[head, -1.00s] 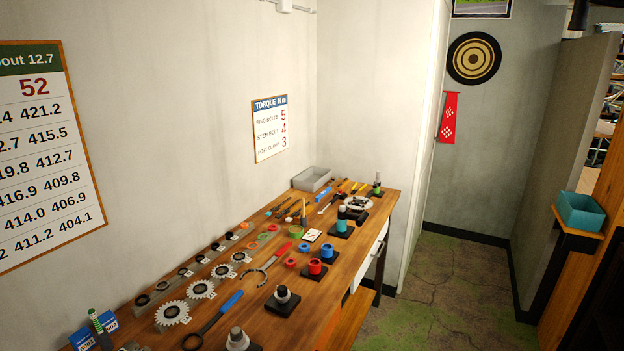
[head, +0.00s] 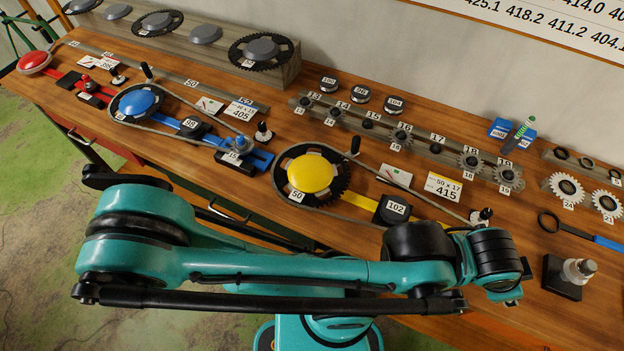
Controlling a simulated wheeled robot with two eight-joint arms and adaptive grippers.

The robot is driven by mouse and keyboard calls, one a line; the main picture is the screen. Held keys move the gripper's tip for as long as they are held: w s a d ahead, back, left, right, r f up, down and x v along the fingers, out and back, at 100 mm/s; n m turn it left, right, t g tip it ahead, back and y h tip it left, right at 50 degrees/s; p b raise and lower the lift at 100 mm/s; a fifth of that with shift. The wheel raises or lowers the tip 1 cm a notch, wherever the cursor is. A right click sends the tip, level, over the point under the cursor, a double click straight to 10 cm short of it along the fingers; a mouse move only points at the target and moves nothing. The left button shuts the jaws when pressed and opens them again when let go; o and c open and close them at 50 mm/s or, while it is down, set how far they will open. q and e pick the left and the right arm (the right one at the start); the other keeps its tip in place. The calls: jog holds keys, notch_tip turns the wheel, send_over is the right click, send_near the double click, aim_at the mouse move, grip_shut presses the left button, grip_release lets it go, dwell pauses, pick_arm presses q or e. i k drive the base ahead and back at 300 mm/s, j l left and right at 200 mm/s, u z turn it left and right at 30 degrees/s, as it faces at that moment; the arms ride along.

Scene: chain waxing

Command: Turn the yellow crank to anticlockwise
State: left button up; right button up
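The yellow crank is a yellow domed disc (head: 310,173) on a black toothed chainring labelled 50, on the bench right of the view's middle. A black handle knob (head: 354,145) stands up at its upper right. A chain (head: 420,187) runs from the chainring to a small post (head: 481,215) at the right. A yellow bar (head: 355,199) and a black block (head: 396,209) marked 102 lie between them. A teal and black arm of mine crosses the foreground below the crank. No gripper fingers are visible on it, and no other gripper shows.
A blue disc set (head: 137,103) and a red one (head: 34,61) stand further left. A stepped rack of chainrings (head: 205,35) and a rail of small sprockets (head: 402,136) line the wall. A 415 card (head: 442,187) lies right of the crank.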

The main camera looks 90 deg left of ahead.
aim_at(311, 173)
jog(key=i+l+u, duration=0.1)
jog(key=i+l, duration=0.8)
jog(key=u, duration=0.45)
jog(key=i+l+u, duration=0.1)
jog(key=u, duration=0.35)
jog(key=l+u, duration=0.1)
jog(key=u, duration=0.3)
jog(key=l+u, duration=0.1)
jog(key=u, duration=2.45)
jog(key=i+j+z, duration=0.1)
jog(key=z, duration=0.3)
jog(key=i+j+z, duration=0.1)
jog(key=j+z, duration=0.15)
jog(key=z, duration=0.15)
jog(key=j+z, duration=0.15)
jog(key=z, duration=0.25)
jog(key=i+j, duration=0.05)
